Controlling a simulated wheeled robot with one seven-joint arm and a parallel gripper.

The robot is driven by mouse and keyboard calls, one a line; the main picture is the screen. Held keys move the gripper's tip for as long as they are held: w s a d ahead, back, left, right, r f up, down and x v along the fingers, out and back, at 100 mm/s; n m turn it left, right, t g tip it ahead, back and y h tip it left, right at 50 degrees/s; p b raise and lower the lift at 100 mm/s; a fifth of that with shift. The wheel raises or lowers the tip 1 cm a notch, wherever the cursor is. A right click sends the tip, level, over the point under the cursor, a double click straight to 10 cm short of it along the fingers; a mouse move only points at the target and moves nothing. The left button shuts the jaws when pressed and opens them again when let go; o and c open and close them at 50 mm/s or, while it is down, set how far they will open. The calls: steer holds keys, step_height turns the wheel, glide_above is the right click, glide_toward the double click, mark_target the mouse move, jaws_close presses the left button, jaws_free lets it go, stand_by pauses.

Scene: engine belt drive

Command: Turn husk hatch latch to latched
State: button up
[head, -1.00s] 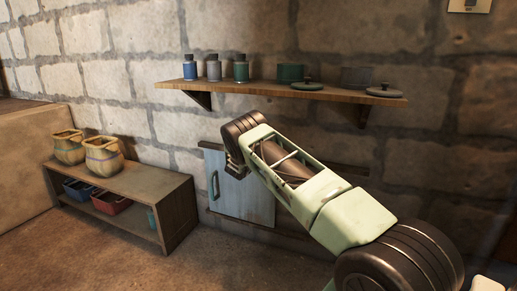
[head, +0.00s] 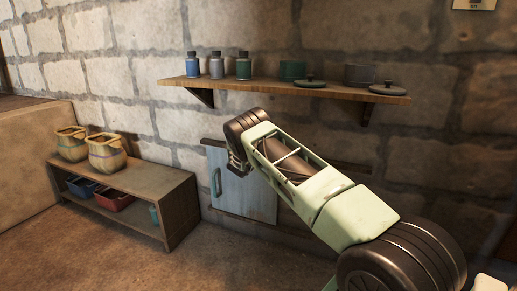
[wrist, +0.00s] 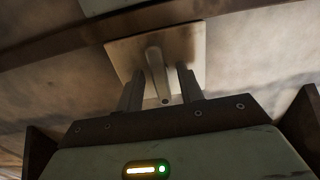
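The pale blue hatch (head: 250,197) with a teal handle (head: 216,182) sits low on the stone wall. My gripper (head: 238,168) is in front of the hatch's upper part and hides some of it. In the wrist view, a pale lever (wrist: 156,72), apparently the latch, sticks out from a light square plate (wrist: 185,42). My gripper (wrist: 161,82) has its two fingers apart, one on each side of the lever. Gaps show between the lever and both fingers. The latch itself is hidden by my arm in the head view.
A wooden wall shelf (head: 285,92) with bottles, pots and lids hangs above the hatch. A low wooden bench (head: 175,190) with two baskets (head: 106,152) on top and bins below stands to the left. The floor before the hatch is clear.

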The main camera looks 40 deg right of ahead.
steer(key=p+v, duration=0.3)
steer(key=v, duration=1.4)
steer(key=shift+a, duration=0.2)
steer(key=shift+s, duration=0.1)
